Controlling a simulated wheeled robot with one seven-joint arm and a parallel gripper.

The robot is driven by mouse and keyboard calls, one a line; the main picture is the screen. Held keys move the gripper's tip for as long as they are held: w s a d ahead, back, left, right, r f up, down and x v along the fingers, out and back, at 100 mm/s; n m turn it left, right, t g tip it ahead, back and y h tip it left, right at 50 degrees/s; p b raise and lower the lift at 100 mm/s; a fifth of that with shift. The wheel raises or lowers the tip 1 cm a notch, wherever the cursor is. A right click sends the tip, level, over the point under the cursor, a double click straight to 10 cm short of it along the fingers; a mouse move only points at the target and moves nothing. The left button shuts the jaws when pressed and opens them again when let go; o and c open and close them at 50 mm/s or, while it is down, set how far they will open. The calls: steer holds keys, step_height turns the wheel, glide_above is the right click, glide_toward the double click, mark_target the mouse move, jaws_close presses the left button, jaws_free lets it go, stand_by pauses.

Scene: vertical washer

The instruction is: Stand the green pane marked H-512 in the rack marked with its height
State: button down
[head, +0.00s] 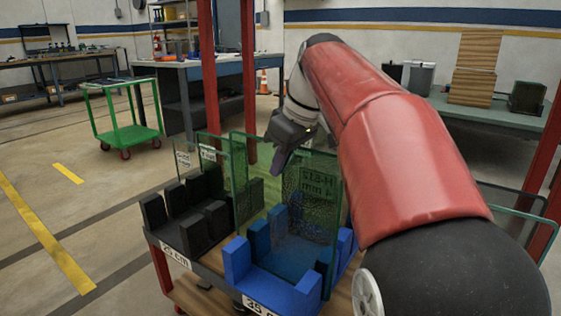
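The green pane (252,190) stands upright and textured at the blue rack. Its mark, seen reversed, reads H-512 and 4 mm. The blue rack (238,262) has a front tag (262,305) that seems to read 35 cm, cut by the picture's lower edge. The black rack (205,235) to its left has a tag (175,256) that seems to read 25 cm. My gripper (277,166) points down at the pane's upper edge and overlaps it in the picture. I cannot tell whether its fingers hold the pane. Whether the pane's bottom is seated in the blue slots is unclear.
Smaller panes with white labels (207,153) stand behind the black rack. Clear panes (512,205) show at right, partly behind my arm. Red posts (248,75) rise behind the racks. A green cart (130,137) stands back left. Floor at left is clear.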

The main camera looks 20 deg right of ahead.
steer(key=shift+f+b, duration=0.35)
steer(key=shift+f, duration=0.05)
steer(key=c, duration=1.6)
jaws_free()
steer(key=shift+o, duration=0.2)
steer(key=shift+f, duration=0.1)
steer(key=p+v, duration=0.2)
steer(key=v, duration=0.6)
step_height(320, 180, up, 10)
steer(key=p, duration=0.9)
